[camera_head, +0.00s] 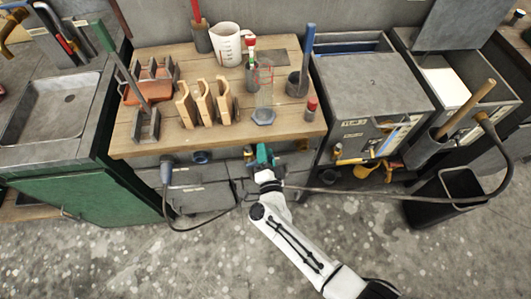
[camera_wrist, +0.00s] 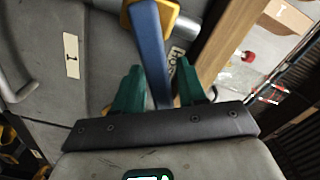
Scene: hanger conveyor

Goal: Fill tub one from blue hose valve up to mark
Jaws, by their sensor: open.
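My gripper (camera_head: 262,156) is low at the front edge of the wooden bench, in front of grey boxes below it. In the wrist view its green fingers (camera_wrist: 160,88) are apart, one on each side of a blue bar (camera_wrist: 148,45). I cannot tell whether they touch it. The bar has a yellow part at its top end and lies by a partly hidden label (camera_wrist: 175,58); it looks like the blue hose valve's lever. A grey surface with a tag reading 1 (camera_wrist: 71,55), possibly tub one, is at the left. Its water level and mark are not visible.
The wooden bench (camera_head: 170,133) carries a white jug (camera_head: 226,45), wooden racks and a glass vessel (camera_head: 263,100). A dark hose (camera_head: 400,196) runs from the right toward my gripper. A grey nozzle (camera_head: 166,170) hangs at left. The front floor is clear.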

